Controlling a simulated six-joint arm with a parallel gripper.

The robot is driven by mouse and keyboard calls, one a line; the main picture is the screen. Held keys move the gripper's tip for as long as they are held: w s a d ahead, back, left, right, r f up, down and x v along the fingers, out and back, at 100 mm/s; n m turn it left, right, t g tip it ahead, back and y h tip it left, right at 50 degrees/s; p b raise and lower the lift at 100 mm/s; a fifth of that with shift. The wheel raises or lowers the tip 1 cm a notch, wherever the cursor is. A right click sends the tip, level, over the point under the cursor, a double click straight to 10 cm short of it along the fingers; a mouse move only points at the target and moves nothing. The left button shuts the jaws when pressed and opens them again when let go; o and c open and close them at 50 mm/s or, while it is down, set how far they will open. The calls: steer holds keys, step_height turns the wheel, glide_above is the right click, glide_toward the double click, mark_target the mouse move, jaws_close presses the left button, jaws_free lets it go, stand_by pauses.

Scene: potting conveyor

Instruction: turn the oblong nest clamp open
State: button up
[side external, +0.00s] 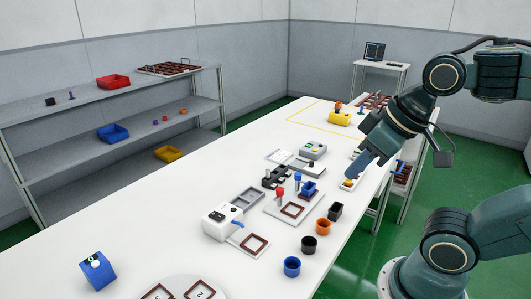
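My gripper (361,166) hangs over the right side of the white table, pointing down and left. Its blue-grey fingers are small and seen from the side, so I cannot tell whether they are open or shut. A black fixture (277,178) stands behind the plate. I cannot make out which part is the oblong nest clamp or how it is turned.
Blue (292,267), black (309,245) and orange (323,227) cups and a dark square pot (335,211) line the table's right side. A white device (222,223) stands left of the plate.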

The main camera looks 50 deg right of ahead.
steer(key=o, duration=0.7)
steer(key=shift+w+r, duration=0.1)
steer(key=shift+w, duration=0.1)
steer(key=g, duration=0.6)
glide_above(298, 173)
step_height(298, 173, down, 7)
steer(key=shift+f, duration=6.95)
jaws_close()
